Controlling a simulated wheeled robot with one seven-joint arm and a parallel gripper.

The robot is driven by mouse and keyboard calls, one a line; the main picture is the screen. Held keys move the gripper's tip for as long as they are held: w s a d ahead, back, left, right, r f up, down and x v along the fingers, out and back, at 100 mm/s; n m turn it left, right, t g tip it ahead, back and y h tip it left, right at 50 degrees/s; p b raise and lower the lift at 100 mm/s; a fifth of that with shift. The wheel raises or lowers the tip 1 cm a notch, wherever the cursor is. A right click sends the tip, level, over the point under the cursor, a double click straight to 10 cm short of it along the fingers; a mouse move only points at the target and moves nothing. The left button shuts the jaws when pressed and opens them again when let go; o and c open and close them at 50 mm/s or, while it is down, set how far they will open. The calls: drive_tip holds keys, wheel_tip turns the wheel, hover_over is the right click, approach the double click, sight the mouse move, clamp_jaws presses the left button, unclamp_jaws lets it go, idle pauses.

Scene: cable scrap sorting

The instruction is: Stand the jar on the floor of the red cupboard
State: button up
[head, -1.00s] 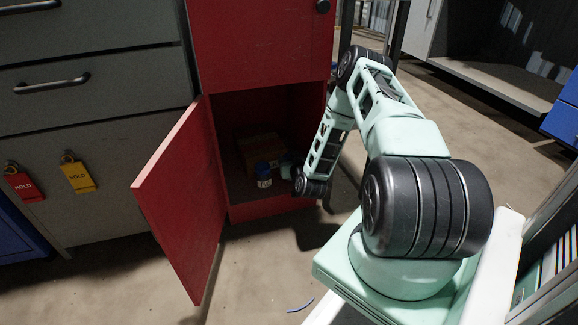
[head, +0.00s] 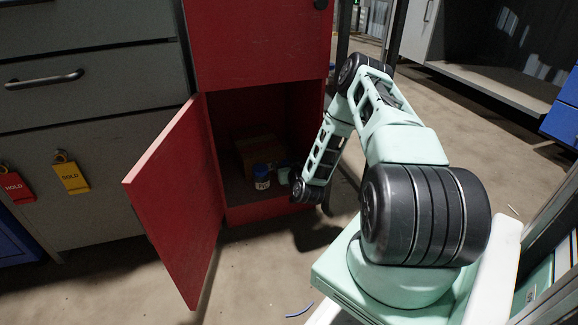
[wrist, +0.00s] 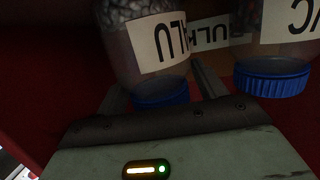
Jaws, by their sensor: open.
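The red cupboard (head: 268,213) stands with its lower door (head: 176,200) swung open to the left. My gripper (head: 284,175) is inside its lower compartment, near the floor. In the wrist view, which is upside down, a jar marked ALU (wrist: 120,45) with a blue lid (wrist: 160,93) stands upright between the two fingers of my gripper (wrist: 162,88). The fingers are open, one on each side of it. In the head view my gripper and arm hide this jar. Contact between its base and the floor is not visible.
A second blue-lidded jar (head: 262,177), its label ending in VC, stands close beside; it also shows in the wrist view (wrist: 270,80). A cardboard box (head: 257,150) is behind them. The cupboard's right wall is close to my arm. A grey drawer cabinet (head: 85,130) stands left.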

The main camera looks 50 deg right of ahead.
drive_tip(key=shift+s+a+r+p, duration=0.15)
drive_tip(key=shift+s+r+p, duration=0.1)
drive_tip(key=shift+p, duration=0.05)
drive_tip(key=p+v, duration=0.6)
drive_tip(key=v, duration=0.5)
drive_tip(key=shift+s+p, duration=0.2)
drive_tip(key=shift+p, duration=0.2)
drive_tip(key=shift+a+f, duration=0.15)
